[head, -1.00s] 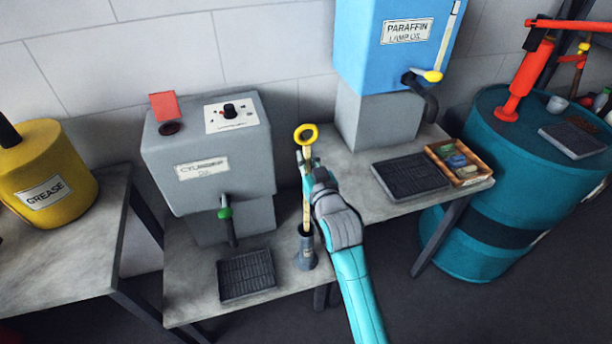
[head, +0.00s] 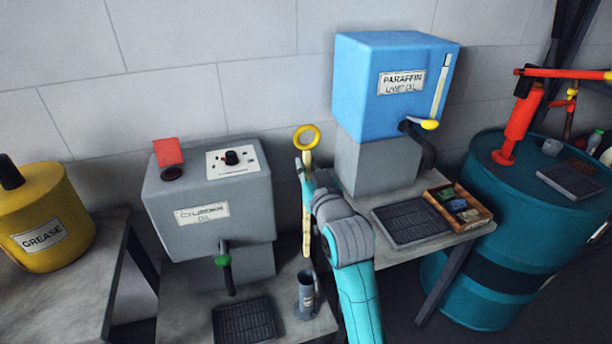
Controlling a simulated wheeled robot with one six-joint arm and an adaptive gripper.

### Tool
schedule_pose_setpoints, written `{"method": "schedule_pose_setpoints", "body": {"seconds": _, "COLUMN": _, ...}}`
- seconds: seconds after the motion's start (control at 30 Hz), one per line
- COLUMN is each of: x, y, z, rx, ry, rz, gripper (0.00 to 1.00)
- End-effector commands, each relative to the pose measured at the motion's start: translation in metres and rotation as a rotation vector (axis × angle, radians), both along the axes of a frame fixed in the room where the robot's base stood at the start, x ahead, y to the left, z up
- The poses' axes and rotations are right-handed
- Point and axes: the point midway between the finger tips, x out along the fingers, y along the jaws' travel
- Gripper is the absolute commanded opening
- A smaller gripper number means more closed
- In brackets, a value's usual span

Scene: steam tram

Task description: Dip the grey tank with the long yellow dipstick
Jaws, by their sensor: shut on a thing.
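The grey tank (head: 208,200), labelled as cylinder oil, stands on the bench at centre left. A red flap (head: 168,152) stands raised beside a dark round opening (head: 172,173) on its top. The yellow dipstick (head: 306,228) hangs upright, its ring handle on top. My gripper (head: 306,176) is shut on the dipstick below the ring, to the right of the tank. The dipstick's lower end is above the small grey holder (head: 307,298), apart from it. My gripper partly hides the stick's upper part.
A green-handled tap (head: 223,261) sticks out of the tank's front above a black drip tray (head: 244,320). The blue paraffin tank (head: 385,85) stands to the right, behind my arm. A yellow grease drum (head: 45,218) is at left, a teal barrel (head: 530,220) at right.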

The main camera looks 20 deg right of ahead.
Motion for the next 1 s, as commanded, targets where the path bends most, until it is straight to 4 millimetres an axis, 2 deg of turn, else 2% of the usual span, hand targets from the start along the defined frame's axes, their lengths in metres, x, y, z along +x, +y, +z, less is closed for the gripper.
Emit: {"method": "schedule_pose_setpoints", "body": {"seconds": 1.0, "x": 0.000, "y": 0.000, "z": 0.088, "rx": 0.000, "ry": -0.003, "rz": 0.000, "gripper": 0.00}}
